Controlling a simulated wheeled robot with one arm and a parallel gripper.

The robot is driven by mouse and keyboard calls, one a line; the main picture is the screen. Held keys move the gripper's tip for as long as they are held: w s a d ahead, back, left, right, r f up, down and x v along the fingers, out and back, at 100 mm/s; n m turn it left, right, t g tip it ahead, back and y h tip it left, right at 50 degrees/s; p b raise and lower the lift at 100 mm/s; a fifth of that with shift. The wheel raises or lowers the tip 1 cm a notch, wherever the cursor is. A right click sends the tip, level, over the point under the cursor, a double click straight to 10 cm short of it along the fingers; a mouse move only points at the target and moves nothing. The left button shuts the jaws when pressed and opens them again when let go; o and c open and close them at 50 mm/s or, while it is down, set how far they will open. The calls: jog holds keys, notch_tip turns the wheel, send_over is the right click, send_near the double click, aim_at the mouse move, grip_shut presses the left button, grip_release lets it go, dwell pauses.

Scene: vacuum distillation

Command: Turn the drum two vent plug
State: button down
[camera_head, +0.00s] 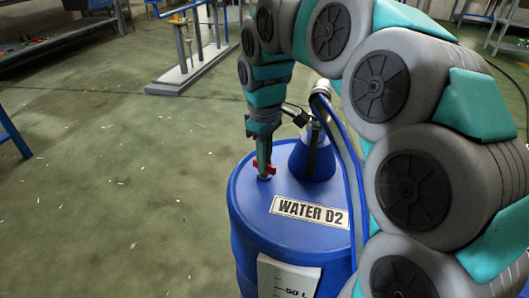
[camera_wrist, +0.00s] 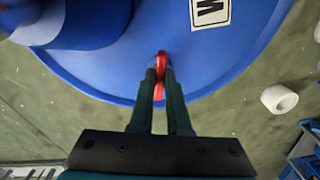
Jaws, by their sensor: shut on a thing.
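My gripper (camera_head: 263,164) points down over the drum top and is shut on the red plug. In the wrist view, the red plug (camera_wrist: 160,75) shows between the two fingertips (camera_wrist: 160,88), close to the drum's rim. The fingers hide part of the plug, and its seat is hard to see.
A blue cone-shaped fitting (camera_head: 312,158) with a hose (camera_head: 345,165) stands on the drum right beside my gripper. A grey-based stand (camera_head: 195,70) is behind on the floor. A white roll-like object (camera_wrist: 279,99) lies near the drum. The floor at left is mostly clear.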

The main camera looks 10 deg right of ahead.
jog(key=n+p, duration=0.2)
jog(key=n, duration=0.2)
jog(key=shift+r+n+p, duration=0.15)
jog(key=shift+n+p, duration=0.15)
jog(key=shift+p, duration=0.05)
jog(key=n+p, duration=0.2)
jog(key=n, duration=0.2)
jog(key=shift+n+p, duration=0.35)
jog(key=shift+n, duration=0.05)
jog(key=c, duration=0.9)
grip_release()
jog(key=shift+r, duration=3.75)
